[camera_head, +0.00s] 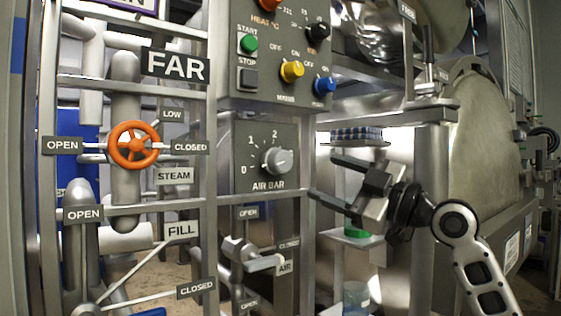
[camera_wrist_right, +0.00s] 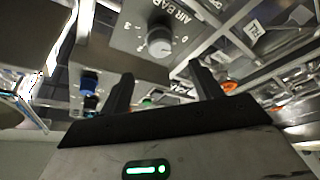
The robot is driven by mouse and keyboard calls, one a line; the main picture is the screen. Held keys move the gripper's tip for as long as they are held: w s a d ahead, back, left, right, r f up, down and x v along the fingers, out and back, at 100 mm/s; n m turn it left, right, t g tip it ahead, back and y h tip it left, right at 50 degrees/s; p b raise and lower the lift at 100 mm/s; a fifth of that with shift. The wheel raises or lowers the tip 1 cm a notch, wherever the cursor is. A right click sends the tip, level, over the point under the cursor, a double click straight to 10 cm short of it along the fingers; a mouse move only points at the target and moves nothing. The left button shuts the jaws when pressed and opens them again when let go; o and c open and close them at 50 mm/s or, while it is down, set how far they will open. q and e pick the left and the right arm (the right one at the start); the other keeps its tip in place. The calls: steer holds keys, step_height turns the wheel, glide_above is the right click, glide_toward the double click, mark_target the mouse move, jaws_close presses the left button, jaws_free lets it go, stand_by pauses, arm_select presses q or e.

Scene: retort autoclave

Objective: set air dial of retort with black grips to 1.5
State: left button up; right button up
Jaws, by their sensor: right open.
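The air dial (camera_head: 277,160) is a round grey knob on a grey plate (camera_head: 248,130) marked AIR BAR, with 0, 1 and 2 legible around its left and top. It also shows in the wrist view (camera_wrist_right: 160,43), ahead of my fingers. I cannot tell its exact setting. My right gripper (camera_head: 322,177) is open and empty. It is just right of and slightly below the dial, apart from it. In the wrist view its two black fingers (camera_wrist_right: 160,72) point towards the dial plate. My left gripper is not in view.
Above the dial is a panel (camera_head: 262,90) with green, yellow, blue and black controls. Below is an AIR valve lever (camera_head: 263,263). An orange handwheel (camera_head: 134,145) and grey pipe rails stand left. A silver post (camera_head: 433,200) and round vessel door (camera_head: 480,150) stand right.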

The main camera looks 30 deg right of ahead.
mark_target(286, 163)
steer(key=p+x, duration=0.2)
steer(key=x, duration=1)
steer(key=shift+f, duration=0.1)
steer(key=c, duration=1)
